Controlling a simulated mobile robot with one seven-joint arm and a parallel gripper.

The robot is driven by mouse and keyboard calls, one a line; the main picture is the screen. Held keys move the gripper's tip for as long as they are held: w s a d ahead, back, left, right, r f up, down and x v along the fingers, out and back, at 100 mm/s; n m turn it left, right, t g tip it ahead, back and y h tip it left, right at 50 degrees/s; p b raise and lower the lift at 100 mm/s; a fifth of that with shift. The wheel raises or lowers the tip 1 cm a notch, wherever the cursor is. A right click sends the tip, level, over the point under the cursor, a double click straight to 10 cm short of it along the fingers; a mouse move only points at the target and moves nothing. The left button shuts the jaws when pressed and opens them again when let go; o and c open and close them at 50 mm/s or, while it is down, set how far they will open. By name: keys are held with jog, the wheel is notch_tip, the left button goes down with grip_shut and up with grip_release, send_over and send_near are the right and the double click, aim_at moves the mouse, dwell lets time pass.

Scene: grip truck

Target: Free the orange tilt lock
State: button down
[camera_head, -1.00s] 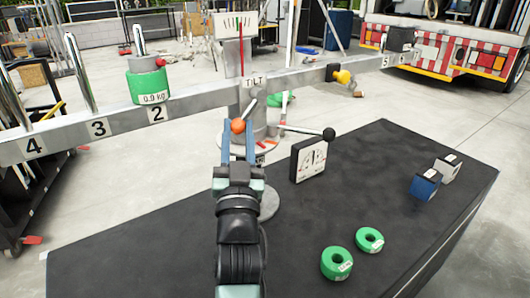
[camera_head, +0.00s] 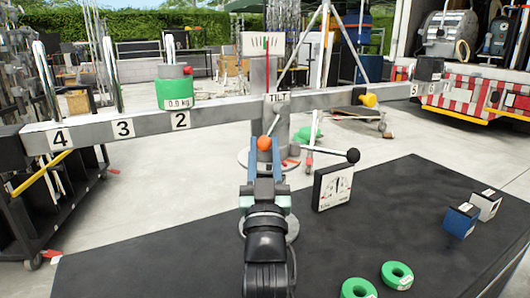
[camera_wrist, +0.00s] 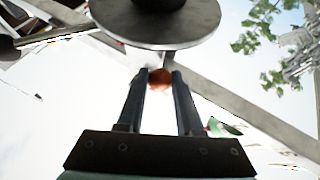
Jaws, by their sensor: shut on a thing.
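The orange tilt lock (camera_head: 264,143) is a small round knob on a thin rod, below the TILT plate (camera_head: 277,98) on the beam's post. My gripper (camera_head: 264,152) is shut on it, with a blue finger on each side. In the wrist view the orange knob (camera_wrist: 160,79) sits between my two fingertips (camera_wrist: 159,75), under a grey round disc (camera_wrist: 158,18). The rod behind the knob is partly hidden. The long grey beam (camera_head: 225,112) slopes, its left end lower than its right.
A green 0.9 kg weight (camera_head: 174,92) sits on the beam by the 2 mark. A black-knobbed lever (camera_head: 353,155) and a dial box (camera_head: 332,187) are right of my gripper. Green rings (camera_head: 397,275) and blue and white blocks (camera_head: 461,220) lie on the dark table (camera_head: 420,190).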

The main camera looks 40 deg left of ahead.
jog(key=c, duration=0.8)
grip_release()
jog(key=shift+s+r, duration=0.25)
jog(key=shift+r, duration=0.2)
jog(key=shift+f, duration=0.15)
jog(key=shift+w, duration=0.1)
jog(key=shift+s+d+f, duration=0.3)
jog(key=shift+d+f, duration=0.1)
jog(key=shift+f, duration=0.05)
jog(key=shift+b+v, duration=2.5)
jog(key=shift+v, duration=3.35)
jog(key=shift+s+r, duration=0.15)
